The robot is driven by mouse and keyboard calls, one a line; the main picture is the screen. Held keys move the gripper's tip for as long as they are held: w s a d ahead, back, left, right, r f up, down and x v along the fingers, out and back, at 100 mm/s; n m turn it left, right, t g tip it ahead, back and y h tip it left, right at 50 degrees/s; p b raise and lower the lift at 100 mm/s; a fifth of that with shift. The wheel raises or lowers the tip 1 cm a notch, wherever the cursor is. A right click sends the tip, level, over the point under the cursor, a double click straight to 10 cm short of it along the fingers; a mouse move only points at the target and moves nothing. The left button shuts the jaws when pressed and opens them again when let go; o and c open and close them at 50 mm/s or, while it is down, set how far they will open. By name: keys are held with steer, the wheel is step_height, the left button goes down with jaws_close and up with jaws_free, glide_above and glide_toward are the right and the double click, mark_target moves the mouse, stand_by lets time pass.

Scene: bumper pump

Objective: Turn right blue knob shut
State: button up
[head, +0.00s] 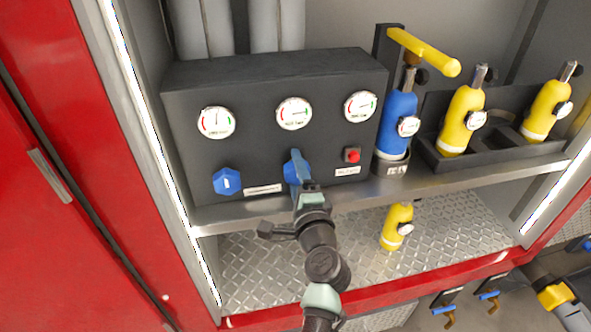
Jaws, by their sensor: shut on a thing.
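The right blue knob (288,174) is on the front of a dark grey control box, below the middle gauge. My gripper (298,168) is shut on this knob and hides most of it. The gripper reaches it from the front and below. The left blue knob (227,181) is apart from my gripper, with a white mark upright on its face. The mark on the right knob is hidden, so I cannot tell its angle.
The control box (265,75) carries three round gauges and a red button (352,155). A blue bottle (399,115) and yellow bottles (463,115) stand to the right on the shelf. Another yellow bottle (396,226) is below. A red door (60,200) is at the left.

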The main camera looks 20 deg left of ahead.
stand_by(0.4)
steer(key=o, duration=1.4)
steer(key=shift+c, duration=0.2)
steer(key=b+v, duration=0.1)
steer(key=v, duration=1.2)
